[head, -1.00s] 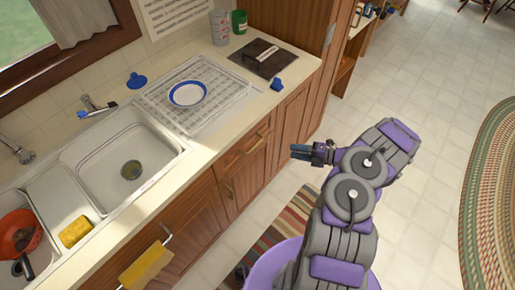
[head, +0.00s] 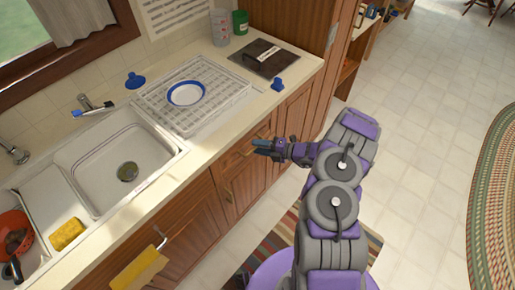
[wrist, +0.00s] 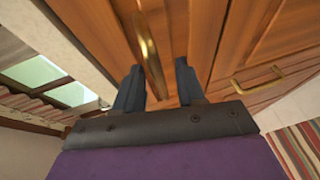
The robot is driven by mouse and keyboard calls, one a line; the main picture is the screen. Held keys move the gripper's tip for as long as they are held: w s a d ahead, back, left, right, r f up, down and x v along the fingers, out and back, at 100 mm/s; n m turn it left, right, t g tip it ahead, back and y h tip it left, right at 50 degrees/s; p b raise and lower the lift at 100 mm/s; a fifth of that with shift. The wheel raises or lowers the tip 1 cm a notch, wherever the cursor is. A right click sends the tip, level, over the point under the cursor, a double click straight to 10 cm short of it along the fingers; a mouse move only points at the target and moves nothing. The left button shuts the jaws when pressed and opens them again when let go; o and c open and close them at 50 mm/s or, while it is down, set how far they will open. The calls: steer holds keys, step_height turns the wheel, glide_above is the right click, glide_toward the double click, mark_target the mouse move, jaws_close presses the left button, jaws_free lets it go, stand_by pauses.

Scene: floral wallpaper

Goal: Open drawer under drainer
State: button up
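The white drainer (head: 222,90) sits on the counter with a blue-rimmed plate (head: 186,94) on it. The wooden drawer front (head: 232,160) below it looks closed. My gripper (head: 259,147) is at the drawer front and hides most of its handle in the head view. In the wrist view, the brass drawer handle (wrist: 150,55) runs lengthwise between the two fingers of my gripper (wrist: 160,82). The fingers are open, one on each side of the handle, with a gap visible. I cannot tell whether either finger touches it.
A cabinet door handle (wrist: 258,80) shows to the right in the wrist view. The sink (head: 125,165) is left of the drainer, and a yellow towel (head: 139,270) hangs below it. A striped rug (head: 283,232) lies on the floor. Open tile floor extends right.

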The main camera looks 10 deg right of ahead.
steer(key=shift+w+a, duration=0.3)
steer(key=shift+a, duration=0.65)
steer(key=shift+d, duration=0.3)
steer(key=c, duration=0.6)
steer(key=shift+a+f, duration=0.1)
jaws_close()
steer(key=shift+s, duration=0.1)
